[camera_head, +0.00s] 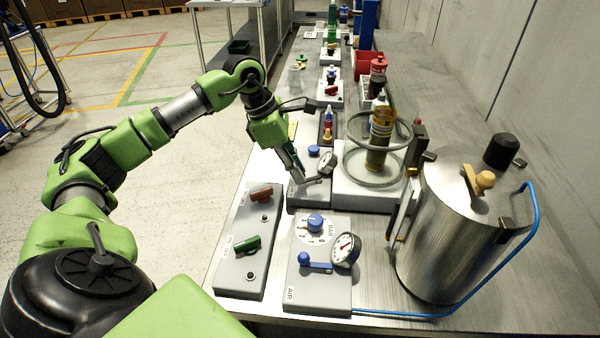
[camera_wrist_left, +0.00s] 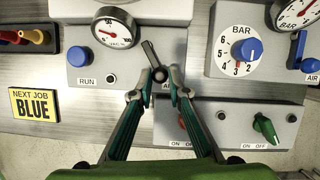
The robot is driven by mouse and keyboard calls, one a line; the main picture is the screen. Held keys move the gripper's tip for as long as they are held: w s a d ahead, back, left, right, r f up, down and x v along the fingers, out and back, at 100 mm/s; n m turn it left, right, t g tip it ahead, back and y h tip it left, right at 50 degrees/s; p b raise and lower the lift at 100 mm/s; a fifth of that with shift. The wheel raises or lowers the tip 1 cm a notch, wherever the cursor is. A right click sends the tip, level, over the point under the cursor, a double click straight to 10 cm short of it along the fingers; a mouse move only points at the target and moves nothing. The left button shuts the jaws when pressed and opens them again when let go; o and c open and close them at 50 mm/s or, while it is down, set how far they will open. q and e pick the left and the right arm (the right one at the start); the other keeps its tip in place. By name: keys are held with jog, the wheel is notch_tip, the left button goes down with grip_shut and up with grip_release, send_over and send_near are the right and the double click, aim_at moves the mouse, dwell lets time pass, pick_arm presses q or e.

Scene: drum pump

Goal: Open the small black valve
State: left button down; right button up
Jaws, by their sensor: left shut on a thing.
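The small black valve (camera_wrist_left: 151,54) is on a grey panel (camera_wrist_left: 78,76), with its lever pointing up and slightly left in the left wrist view. My left gripper (camera_wrist_left: 163,84) has its two green-backed fingers around the valve's round hub end and is shut on it. The label beside the valve is mostly hidden by a finger. In the head view my left gripper (camera_head: 305,178) reaches down to the front of that panel, where the valve is small and hard to make out. My right gripper is not in view.
The panel also carries a blue RUN button (camera_wrist_left: 79,56) and a gauge (camera_wrist_left: 114,26). A switch panel with red and green handles (camera_head: 249,244) and an air panel (camera_head: 312,290) sit nearer. A glass-ringed bottle stand (camera_head: 370,188) and a steel tank (camera_head: 440,245) stand to the right.

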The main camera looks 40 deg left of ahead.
pick_arm(q)
jog(key=m, duration=0.1)
jog(key=w+a+m, duration=0.1)
jog(key=shift+w+r+m+g+h+p, duration=0.1)
jog(key=shift+r+m+g+h+p, duration=0.1)
jog(key=shift+m+g+h+p, duration=0.15)
jog(key=shift+w+a+f+m+g+p, duration=0.1)
jog(key=shift+w+a+m+g+p, duration=0.2)
jog(key=shift+m, duration=0.5)
jog(key=shift+w+a+m+g+p, duration=0.1)
jog(key=shift+w+a+m+g, duration=0.2)
jog(key=shift+m, duration=0.45)
jog(key=shift+d, duration=0.1)
jog(key=c, duration=1.9)
grip_release()
jog(key=shift+f, duration=0.1)
jog(key=v, duration=1.2)
jog(key=shift+w, duration=0.1)
